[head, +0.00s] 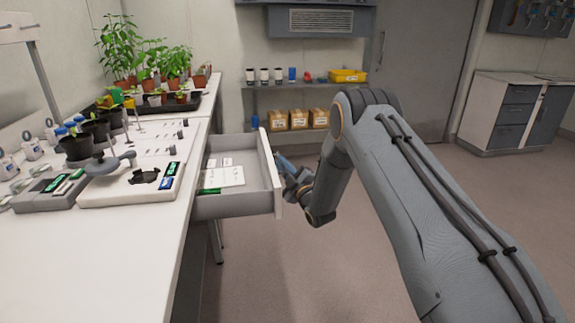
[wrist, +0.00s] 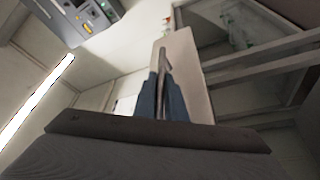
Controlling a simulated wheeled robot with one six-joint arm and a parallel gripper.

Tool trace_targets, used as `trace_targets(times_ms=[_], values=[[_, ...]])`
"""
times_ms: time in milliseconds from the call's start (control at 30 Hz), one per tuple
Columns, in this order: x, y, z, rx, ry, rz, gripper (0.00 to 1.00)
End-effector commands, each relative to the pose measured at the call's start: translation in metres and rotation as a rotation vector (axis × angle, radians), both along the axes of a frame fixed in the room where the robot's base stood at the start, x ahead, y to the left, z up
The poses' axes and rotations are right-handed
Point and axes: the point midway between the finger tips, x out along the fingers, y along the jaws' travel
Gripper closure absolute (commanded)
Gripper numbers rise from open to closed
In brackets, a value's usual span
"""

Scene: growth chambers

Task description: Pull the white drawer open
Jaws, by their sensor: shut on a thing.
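The white drawer (head: 235,206) stands pulled out from under the long bench in the head view. White cards (head: 232,177) and a green item (head: 209,191) lie inside it. My gripper (head: 284,166) is at the outer face of the drawer front, partly hidden by my arm. In the wrist view the two blue-grey fingers (wrist: 162,93) are closed around the bar handle (wrist: 162,58), with the pale drawer front (wrist: 193,72) behind. The handle is hidden in the head view.
The white bench (head: 150,220) at the left holds a scale (head: 130,185), pots and bottles. A tray of plants (head: 150,105) is at its far end. A shelf with cardboard boxes (head: 299,118) stands at the back. The floor (head: 300,270) in front of the drawer is clear.

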Motion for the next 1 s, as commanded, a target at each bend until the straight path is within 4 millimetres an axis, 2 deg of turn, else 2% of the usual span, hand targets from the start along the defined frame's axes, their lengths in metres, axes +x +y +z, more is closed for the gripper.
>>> trace_targets(times_ms=[400,433,533,867,1000], values=[[-0.001,0.001,-0.001,-0.001,0.0,0.007,1.0],[-0.002,0.001,-0.001,-0.001,0.0,0.007,0.88],[-0.001,0.001,-0.001,-0.001,0.001,0.006,0.71],[-0.003,0.0,-0.001,-0.001,0.001,0.006,0.7],[-0.014,-0.007,-0.004,-0.001,0.002,0.005,0.7]])
